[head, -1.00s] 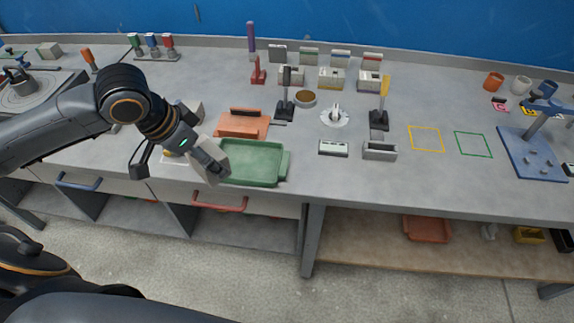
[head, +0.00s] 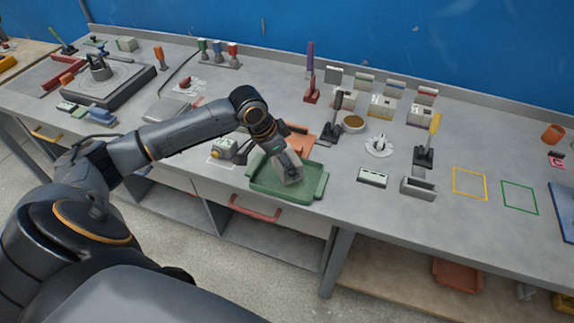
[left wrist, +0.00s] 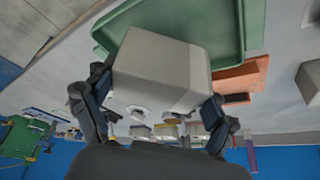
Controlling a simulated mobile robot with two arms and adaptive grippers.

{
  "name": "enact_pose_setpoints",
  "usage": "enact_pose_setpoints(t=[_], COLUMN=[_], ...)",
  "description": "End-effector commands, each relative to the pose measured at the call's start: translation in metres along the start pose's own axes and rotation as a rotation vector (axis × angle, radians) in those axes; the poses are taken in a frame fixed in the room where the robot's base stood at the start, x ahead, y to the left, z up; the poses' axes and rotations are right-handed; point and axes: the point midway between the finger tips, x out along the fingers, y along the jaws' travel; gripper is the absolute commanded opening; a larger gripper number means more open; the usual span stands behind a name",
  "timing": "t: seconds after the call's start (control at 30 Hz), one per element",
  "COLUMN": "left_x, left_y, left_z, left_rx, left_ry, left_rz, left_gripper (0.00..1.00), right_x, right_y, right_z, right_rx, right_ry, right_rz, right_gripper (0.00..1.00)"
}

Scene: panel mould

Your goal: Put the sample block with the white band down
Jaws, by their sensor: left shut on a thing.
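My left gripper (head: 287,163) is shut on a pale grey block (head: 291,174), over the green tray (head: 285,195) in the head view. In the left wrist view the block (left wrist: 160,70) sits between the two dark fingers (left wrist: 150,108), tilted. A paler strip shows near its finger-side edge, which may be the white band. The green tray (left wrist: 253,25) shows behind it there. I cannot tell whether the block touches the tray. The gripper and arm hide part of the tray. My right gripper is not in view.
An orange tray (head: 300,140) lies just behind the green one. A yellow-and-grey device (head: 224,149) stands to its left. A small white-topped block (head: 373,176) and a grey open holder (head: 418,187) are to the right. Yellow (head: 470,184) and green (head: 519,197) outlines mark bare bench.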

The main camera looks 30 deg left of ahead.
Motion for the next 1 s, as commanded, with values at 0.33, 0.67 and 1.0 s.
enact_pose_setpoints(t=[0.33,0.67,1.0], left_x=[0.032,0.041,0.044], left_y=[-0.007,-0.008,-0.008], left_z=[0.006,0.01,0.012], left_rx=[-0.001,0.001,0.0], left_ry=[0.0,0.003,0.001], left_rz=[0.001,-0.002,-0.001], left_gripper=[0.39,0.39,1.0], right_x=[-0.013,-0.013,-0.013], right_y=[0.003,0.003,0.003], right_z=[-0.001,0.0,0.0], right_rx=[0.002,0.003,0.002], right_ry=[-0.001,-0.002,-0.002], right_rz=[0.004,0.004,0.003], right_gripper=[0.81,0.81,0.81])
